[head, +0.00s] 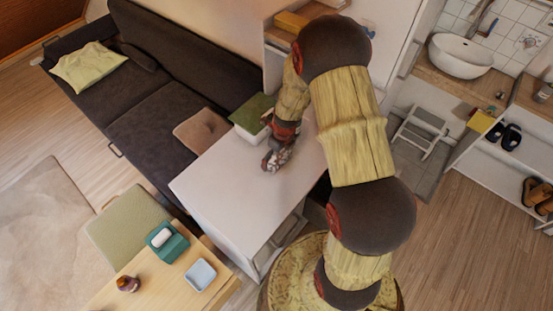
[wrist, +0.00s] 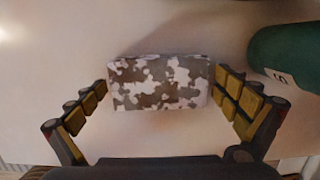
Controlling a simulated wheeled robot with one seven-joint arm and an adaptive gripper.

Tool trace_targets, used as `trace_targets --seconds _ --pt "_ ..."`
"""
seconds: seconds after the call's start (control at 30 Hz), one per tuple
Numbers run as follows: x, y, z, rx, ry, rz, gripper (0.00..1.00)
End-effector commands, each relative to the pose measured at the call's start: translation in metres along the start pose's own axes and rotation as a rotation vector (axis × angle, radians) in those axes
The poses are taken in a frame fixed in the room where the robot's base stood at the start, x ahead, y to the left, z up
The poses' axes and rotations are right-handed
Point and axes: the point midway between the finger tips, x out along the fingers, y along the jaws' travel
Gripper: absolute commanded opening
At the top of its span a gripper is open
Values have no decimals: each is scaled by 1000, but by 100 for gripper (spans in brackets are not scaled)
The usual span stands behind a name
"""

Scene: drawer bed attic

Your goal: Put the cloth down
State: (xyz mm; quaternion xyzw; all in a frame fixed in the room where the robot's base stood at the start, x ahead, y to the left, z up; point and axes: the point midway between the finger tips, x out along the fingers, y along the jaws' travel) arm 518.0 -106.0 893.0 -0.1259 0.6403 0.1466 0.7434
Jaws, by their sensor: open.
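The cloth (wrist: 160,83) is a small folded block with a grey, brown and white camouflage pattern. In the wrist view it lies on the pale tabletop between my fingers. My gripper (wrist: 160,90) is open, with one finger to the left and one to the right of the cloth. A narrow gap shows on the left; the right finger is very close to its edge, and I cannot tell if it touches. In the head view my gripper (head: 272,163) is low over the white table (head: 225,185). The cloth is not discernible there.
A dark green rounded object (wrist: 287,58) stands close to my right finger. A white box with a green top (head: 253,117) is at the table's back edge. A dark sofa (head: 150,110) runs along the left side. The table's front left part is clear.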

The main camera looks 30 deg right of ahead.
Motion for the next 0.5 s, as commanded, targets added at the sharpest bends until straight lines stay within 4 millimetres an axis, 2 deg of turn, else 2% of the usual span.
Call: trace_targets --seconds 0.13,0.5 --pt "-1 0 0 0 -1 -1 99" --pt "-1 0 0 -1 -1 0 78"
